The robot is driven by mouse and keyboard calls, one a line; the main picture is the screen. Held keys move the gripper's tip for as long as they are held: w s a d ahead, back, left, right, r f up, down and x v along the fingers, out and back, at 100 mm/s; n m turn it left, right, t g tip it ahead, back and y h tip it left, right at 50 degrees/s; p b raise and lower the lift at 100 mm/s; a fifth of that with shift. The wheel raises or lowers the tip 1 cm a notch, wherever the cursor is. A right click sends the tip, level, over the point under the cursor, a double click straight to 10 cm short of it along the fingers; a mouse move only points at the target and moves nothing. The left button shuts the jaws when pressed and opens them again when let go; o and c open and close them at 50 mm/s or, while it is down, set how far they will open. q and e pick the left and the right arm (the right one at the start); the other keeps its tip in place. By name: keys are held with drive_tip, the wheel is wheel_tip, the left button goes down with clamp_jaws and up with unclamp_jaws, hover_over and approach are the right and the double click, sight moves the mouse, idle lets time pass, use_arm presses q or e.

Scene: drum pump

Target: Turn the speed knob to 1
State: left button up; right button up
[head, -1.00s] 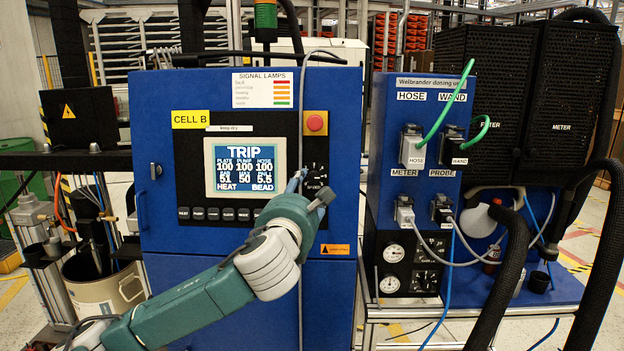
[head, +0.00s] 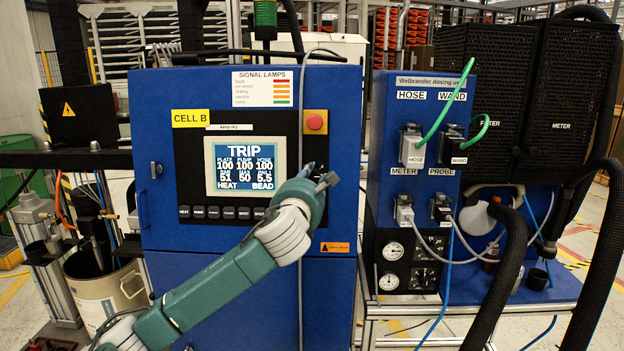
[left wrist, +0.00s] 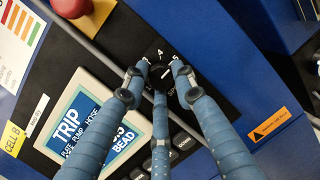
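The speed knob (left wrist: 161,77) is black and sits on a dark dial with white numbers; a 4 and a 5 are readable in the left wrist view. The pointer's setting is not clear. My left gripper (head: 318,177) is in front of the dial in the head view and hides most of it. In the left wrist view its three blue fingers (left wrist: 161,70) are spread around the knob, with tips to its left, right and below. A small gap seems to show between tips and knob; contact cannot be made out. My right gripper is not in view.
A red button (head: 315,122) on a yellow plate is just above the dial. The screen (head: 245,167) reading TRIP is to the left, with a row of buttons (head: 228,212) below. A grey cable (head: 301,270) hangs down the cabinet (head: 180,240) front beside the dial.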

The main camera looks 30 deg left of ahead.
use_arm(q)
clamp_jaws()
drive_tip(key=shift+r, duration=0.1)
